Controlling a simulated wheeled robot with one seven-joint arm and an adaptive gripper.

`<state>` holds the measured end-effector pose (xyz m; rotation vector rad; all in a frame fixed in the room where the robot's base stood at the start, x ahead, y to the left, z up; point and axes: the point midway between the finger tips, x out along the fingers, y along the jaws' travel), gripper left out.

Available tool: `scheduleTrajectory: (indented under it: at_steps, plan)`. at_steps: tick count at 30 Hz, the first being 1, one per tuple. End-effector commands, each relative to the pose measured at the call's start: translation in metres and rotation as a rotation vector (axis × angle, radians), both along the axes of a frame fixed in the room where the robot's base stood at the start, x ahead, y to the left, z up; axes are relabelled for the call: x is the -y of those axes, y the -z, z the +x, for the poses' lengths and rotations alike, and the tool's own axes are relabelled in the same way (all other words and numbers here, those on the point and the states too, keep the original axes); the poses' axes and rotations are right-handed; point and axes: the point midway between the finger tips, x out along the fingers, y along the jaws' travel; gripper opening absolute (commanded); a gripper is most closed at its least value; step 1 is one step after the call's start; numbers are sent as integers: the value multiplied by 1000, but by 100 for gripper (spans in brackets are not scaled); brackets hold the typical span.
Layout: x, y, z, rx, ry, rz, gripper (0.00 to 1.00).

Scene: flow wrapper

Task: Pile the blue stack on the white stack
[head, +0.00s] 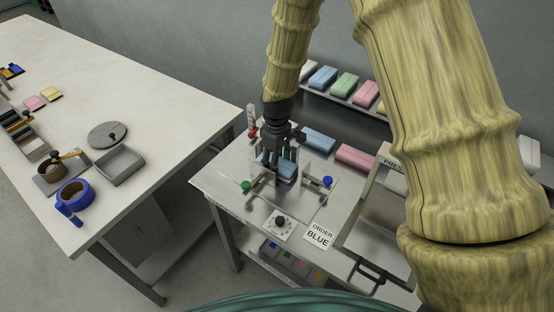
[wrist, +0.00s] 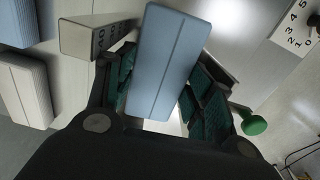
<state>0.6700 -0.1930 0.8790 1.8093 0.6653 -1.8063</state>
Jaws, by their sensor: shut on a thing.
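My gripper (head: 278,166) is shut on a blue stack (wrist: 163,62), holding it by its long sides between green-padded fingers. The held blue stack also shows in the head view (head: 284,171), low over the metal fixture in the middle of the steel table. A bright white patch (wrist: 165,127) shows just past its near end in the wrist view; I cannot tell whether it is a stack or a surface. A white stack (wrist: 24,88) lies to the left in the wrist view, apart from my gripper. I cannot tell whether the held stack touches anything beneath.
The fixture has a green knob (head: 246,186) and a blue knob (head: 327,181). A dial (head: 280,223), an order card reading BLUE (head: 318,236) and a press frame (head: 350,238) stand nearby. Another blue stack (head: 318,139) and a pink stack (head: 356,156) lie behind.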

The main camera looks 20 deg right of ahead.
Motion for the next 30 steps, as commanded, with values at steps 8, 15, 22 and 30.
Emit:
scheduleTrajectory:
  at_steps: [8,15,22,30]
  plan:
    - [0,1,0,0,0,0,69]
    - [0,0,0,1,0,-1,78]
    - [0,-19,2,4,-1,0,78]
    - [1,-62,1,5,0,0,78]
